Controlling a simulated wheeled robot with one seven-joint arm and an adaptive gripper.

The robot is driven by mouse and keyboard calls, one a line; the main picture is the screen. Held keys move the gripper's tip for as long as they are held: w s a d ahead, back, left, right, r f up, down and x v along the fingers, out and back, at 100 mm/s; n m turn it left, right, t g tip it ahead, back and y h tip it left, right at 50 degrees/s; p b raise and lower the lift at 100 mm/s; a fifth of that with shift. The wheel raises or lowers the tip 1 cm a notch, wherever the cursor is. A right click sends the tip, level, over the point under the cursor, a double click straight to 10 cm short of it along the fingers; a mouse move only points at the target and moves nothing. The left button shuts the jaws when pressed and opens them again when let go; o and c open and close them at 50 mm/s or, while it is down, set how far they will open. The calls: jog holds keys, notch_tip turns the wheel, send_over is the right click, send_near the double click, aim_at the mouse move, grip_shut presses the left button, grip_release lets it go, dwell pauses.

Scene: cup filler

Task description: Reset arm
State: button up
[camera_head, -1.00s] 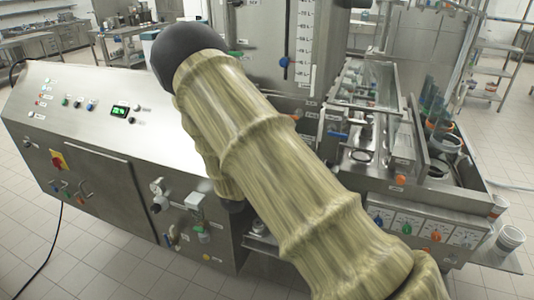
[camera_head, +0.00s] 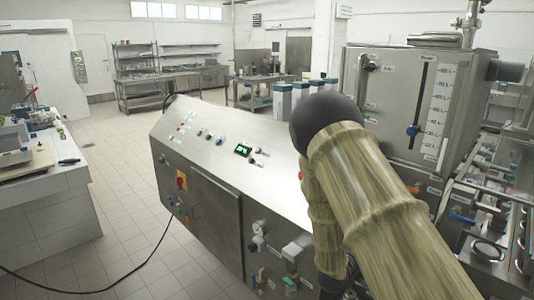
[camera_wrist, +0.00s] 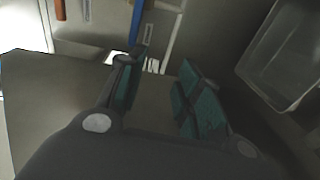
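My gripper (camera_wrist: 158,92) shows in the wrist view with its two green-padded fingers apart and nothing visible between them. It is not visible in the head view, where my sleeve-covered arm crosses the right half of the picture and hides part of the machine.
A white bench (camera_head: 48,205) with trays and tools stands at the left. A black cable (camera_head: 90,291) lies on the tiled floor (camera_head: 125,180) between bench and machine. Steel tables (camera_head: 160,86) and shelves stand at the back. The wrist view shows a clear container (camera_wrist: 285,60) at upper right.

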jog(key=s+a+f+m+g+y, duration=0.1)
jog(key=s+a+f+g+y, duration=0.2)
jog(key=s+f, duration=0.7)
jog(key=s+a+f+m+g+y, duration=0.15)
jog(key=s+f+y, duration=0.25)
jog(key=s+f, duration=0.6)
jog(key=s+a+f+m+g+y, duration=0.2)
jog(key=s+a+f, duration=0.1)
jog(key=s, duration=0.6)
jog(key=s+a+f+m+g+y, duration=0.2)
jog(key=s+a+f, duration=0.2)
jog(key=s, duration=0.6)
jog(key=s+a+f+m+g+y+b, duration=0.1)
jog(key=s+a+f+m+g, duration=0.1)
jog(key=s, duration=0.7)
jog(key=shift+s+a+f+g+y, duration=0.4)
jog(key=shift+a+f, duration=0.35)
jog(key=shift+a, duration=0.25)
jog(key=shift+w, duration=0.1)
